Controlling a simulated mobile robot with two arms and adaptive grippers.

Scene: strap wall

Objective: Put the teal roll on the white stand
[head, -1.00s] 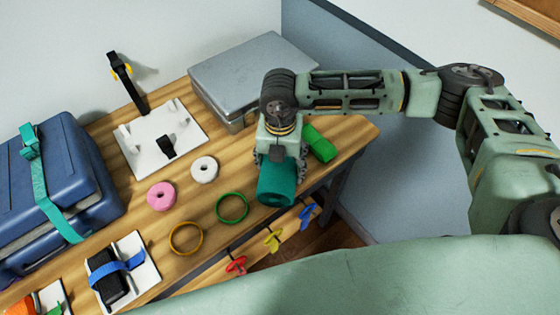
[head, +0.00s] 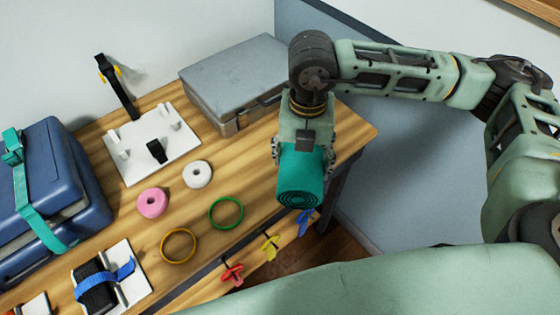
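The teal roll (head: 299,180) is held in my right gripper (head: 303,158), whose fingers are closed on its sides. The roll's spiral end faces the camera, and it shows over the table's front right edge. The white stand (head: 181,143) is a flat plate with small upright pegs and a black block on it. It lies at the back of the table, left of the grey case and well away from the roll. My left gripper is out of view.
A grey metal case (head: 235,80) and a black upright post (head: 118,88) stand at the back. Pink (head: 152,203) and white (head: 197,174) rolls, green (head: 225,213) and orange (head: 178,246) rings lie midtable. A strapped blue case (head: 75,185) is left.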

